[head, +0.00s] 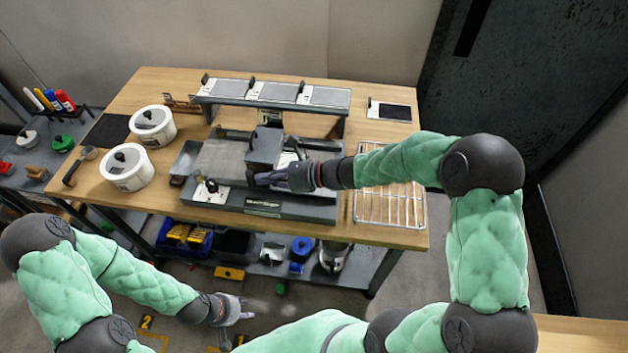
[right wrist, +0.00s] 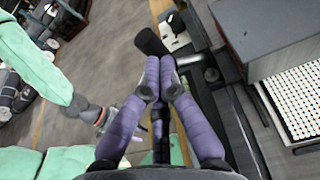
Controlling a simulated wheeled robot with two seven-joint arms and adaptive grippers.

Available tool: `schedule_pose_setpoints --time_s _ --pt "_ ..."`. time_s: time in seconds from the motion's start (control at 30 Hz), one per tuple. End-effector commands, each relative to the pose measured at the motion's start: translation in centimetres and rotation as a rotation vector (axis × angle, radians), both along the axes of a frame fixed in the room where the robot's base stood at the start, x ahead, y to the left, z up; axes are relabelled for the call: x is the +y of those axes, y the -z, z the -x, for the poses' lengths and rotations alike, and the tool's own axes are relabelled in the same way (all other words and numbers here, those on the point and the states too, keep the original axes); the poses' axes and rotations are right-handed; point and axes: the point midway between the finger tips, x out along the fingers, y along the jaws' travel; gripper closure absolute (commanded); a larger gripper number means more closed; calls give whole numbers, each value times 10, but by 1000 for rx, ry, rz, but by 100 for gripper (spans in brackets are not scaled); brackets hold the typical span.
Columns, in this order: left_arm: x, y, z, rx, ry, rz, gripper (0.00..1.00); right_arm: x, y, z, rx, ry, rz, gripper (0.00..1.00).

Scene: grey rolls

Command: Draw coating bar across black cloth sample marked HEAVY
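The coating machine (head: 222,160) stands mid-table with a grey flat bed and a dark block (head: 264,148) over it. My right gripper (head: 266,178) is at the block's front edge. In the right wrist view its purple fingers (right wrist: 158,78) come together at a black handle (right wrist: 150,41), which they seem to pinch; the contact is partly hidden. A black sample (head: 395,112) with a white label lies at the back right; its lettering is too small to read. The coating bar cannot be told apart. My left gripper (head: 246,311) hangs empty below the table front, fingers apart.
A rack (head: 225,103) with several grey panels stands behind the machine. Two white pots (head: 127,177) and a black mat (head: 107,131) are at left. A wire rack (head: 392,208) lies at right, partly under my right arm. A lower shelf holds a blue bin (head: 170,235).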

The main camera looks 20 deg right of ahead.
Motion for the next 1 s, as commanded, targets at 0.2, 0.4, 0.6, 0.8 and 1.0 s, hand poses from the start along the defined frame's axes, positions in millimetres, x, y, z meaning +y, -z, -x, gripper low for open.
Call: schedule_pose_setpoints --time_s 0.2,0.4,0.6,0.8,1.0 --pt "0 -5 0 0 0 0 65 -14 -1 8 1 3 -1 100" --pt "0 -9 0 0 0 0 65 -25 -1 15 1 3 -1 100" --pt "0 -11 0 0 0 0 65 -32 0 20 1 1 1 100" --pt "0 -10 0 0 0 0 65 -32 0 20 0 0 0 100" --pt "0 -10 0 0 0 0 65 -32 0 20 0 0 0 100"
